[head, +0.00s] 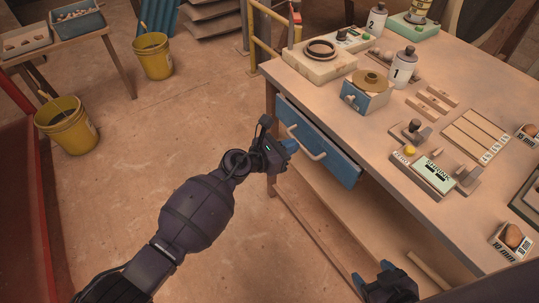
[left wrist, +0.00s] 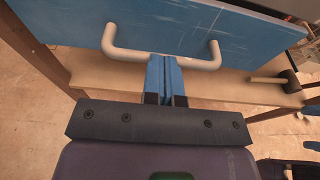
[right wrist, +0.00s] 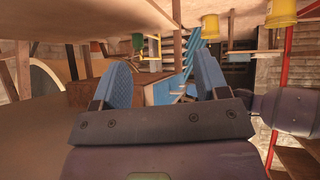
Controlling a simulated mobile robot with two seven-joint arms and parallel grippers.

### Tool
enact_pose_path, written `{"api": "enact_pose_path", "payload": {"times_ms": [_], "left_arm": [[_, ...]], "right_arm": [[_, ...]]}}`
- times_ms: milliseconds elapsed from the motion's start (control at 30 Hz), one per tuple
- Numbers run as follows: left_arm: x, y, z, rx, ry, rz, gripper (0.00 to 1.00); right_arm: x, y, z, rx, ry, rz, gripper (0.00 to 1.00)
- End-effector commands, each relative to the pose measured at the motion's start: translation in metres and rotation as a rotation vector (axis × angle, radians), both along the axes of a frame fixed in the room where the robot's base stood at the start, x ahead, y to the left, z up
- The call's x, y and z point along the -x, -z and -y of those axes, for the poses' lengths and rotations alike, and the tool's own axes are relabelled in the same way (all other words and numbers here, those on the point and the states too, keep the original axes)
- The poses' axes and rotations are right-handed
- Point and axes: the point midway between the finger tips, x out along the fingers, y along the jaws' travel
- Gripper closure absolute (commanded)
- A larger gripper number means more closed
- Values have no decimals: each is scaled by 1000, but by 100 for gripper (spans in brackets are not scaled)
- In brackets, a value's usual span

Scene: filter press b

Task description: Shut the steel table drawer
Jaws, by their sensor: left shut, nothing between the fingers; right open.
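The drawer has a blue front (head: 342,166) with a pale bar handle (head: 306,144), under the near edge of the table. The picture does not clearly show how far it stands out. In the left wrist view the blue drawer front (left wrist: 190,28) fills the top and the handle (left wrist: 108,40) crosses in front of it. My left gripper (head: 292,146) is shut and empty, its fingertips (left wrist: 165,58) at the middle of the handle bar; whether they touch it I cannot tell. My right gripper (head: 371,274) is open and empty, low beside the table's front; its spread fingers show in the right wrist view (right wrist: 163,75).
The table top (head: 340,115) carries a small blue box (head: 366,98), white bottles (head: 403,69), wooden blocks and a green-faced gauge (head: 434,172). A hammer (left wrist: 288,78) lies on the shelf below. Yellow buckets (head: 67,128) stand at left; floor between is clear.

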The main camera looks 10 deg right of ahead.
Motion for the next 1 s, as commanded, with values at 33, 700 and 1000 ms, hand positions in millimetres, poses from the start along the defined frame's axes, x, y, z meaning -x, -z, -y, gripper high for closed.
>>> {"api": "enact_pose_path", "payload": {"times_ms": [33, 700, 1000], "left_arm": [[-2, 3, 8, -1, 2, -4, 100], [-11, -4, 32, 5, -1, 3, 100], [-15, -8, 23, 6, -1, 7, 100]], "right_arm": [[0, 3, 0, 0, -2, -4, 32], [1, 4, 0, 1, -4, -5, 32], [0, 3, 0, 1, -3, -3, 32]]}}
